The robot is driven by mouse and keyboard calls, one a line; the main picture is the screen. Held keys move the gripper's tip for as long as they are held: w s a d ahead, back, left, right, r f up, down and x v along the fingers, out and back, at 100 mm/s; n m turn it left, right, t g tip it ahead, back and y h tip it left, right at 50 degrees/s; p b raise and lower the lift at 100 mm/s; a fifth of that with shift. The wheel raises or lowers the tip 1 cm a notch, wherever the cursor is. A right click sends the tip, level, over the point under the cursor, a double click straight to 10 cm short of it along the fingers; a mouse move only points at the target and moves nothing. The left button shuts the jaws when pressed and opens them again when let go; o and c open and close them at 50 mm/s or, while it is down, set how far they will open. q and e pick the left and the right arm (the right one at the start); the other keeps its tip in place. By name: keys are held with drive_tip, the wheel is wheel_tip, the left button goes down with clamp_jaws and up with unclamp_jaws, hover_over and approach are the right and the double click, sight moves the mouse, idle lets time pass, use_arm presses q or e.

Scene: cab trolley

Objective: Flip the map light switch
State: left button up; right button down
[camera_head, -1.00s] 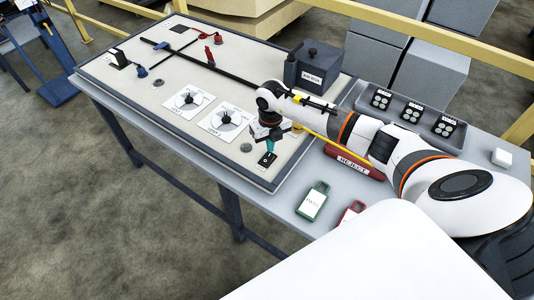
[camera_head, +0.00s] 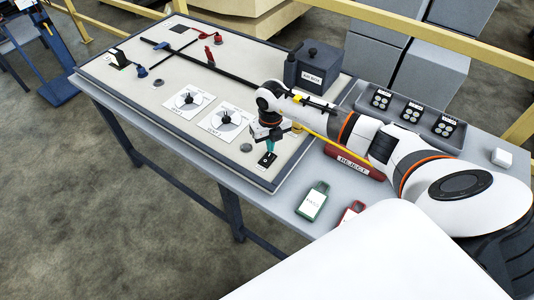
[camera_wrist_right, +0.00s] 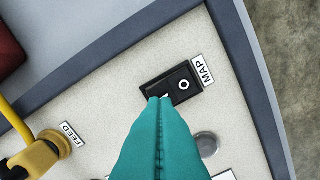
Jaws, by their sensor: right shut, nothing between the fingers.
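The map light switch (camera_wrist_right: 172,87) is a small black rocker with a white ring mark, beside a white label (camera_wrist_right: 202,71) reading MAP. In the head view the switch (camera_head: 266,159) sits near the front right corner of the cream panel. My right gripper (camera_head: 269,147) is shut and empty, pointing down at the switch. My left gripper is not in view.
A yellow fitting (camera_wrist_right: 48,150) labelled FEED and a round grey disc (camera_wrist_right: 207,144) are near the switch. The panel also carries two vent dials (camera_head: 226,119) and a dark box (camera_head: 313,66). A green PASS tag (camera_head: 313,201) and red REJECT tray (camera_head: 352,161) lie on the table.

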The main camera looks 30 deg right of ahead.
sight(270, 154)
drive_tip(key=shift+f+b, duration=0.9)
drive_tip(key=shift+f, duration=0.25)
idle(0.5)
drive_tip(key=shift+r+p, duration=2.65)
drive_tip(key=shift+r, duration=0.95)
